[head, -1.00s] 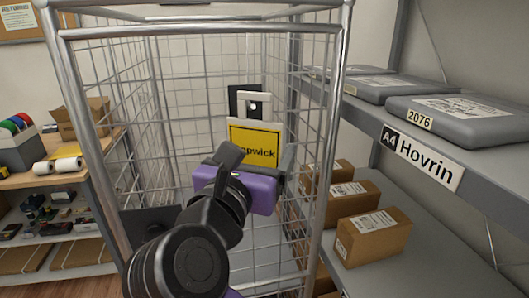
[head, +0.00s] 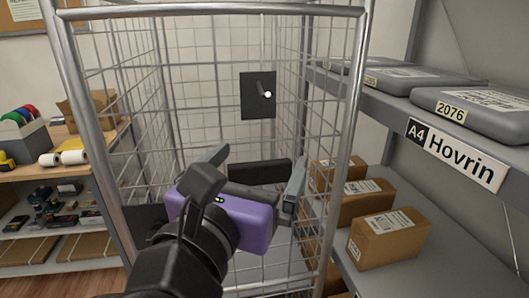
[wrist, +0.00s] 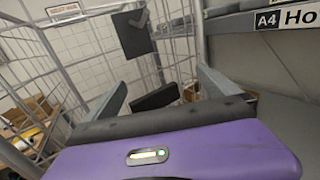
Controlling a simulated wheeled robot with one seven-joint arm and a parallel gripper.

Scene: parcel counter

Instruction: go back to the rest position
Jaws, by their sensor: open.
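My gripper (head: 257,162) has a purple body and two grey fingers spread wide apart. It is inside or in front of the wire cage trolley (head: 204,18); its exact depth is hard to tell. In the wrist view, the gap between the fingers (wrist: 158,90) shows a dark block (wrist: 155,97) beyond, also visible in the head view (head: 260,172). I cannot tell what this block is or whether it touches the fingers. A black plate with a peg (head: 252,95) is on the cage's mesh, above the gripper. No yellow sign is visible now.
A shelf at the right holds grey parcels (head: 470,105) above a label reading A4 Hovrin (head: 455,157). Brown boxes (head: 388,238) stand on the lower shelf close to the cage's right side. A workbench with paper rolls (head: 70,152) is at the left.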

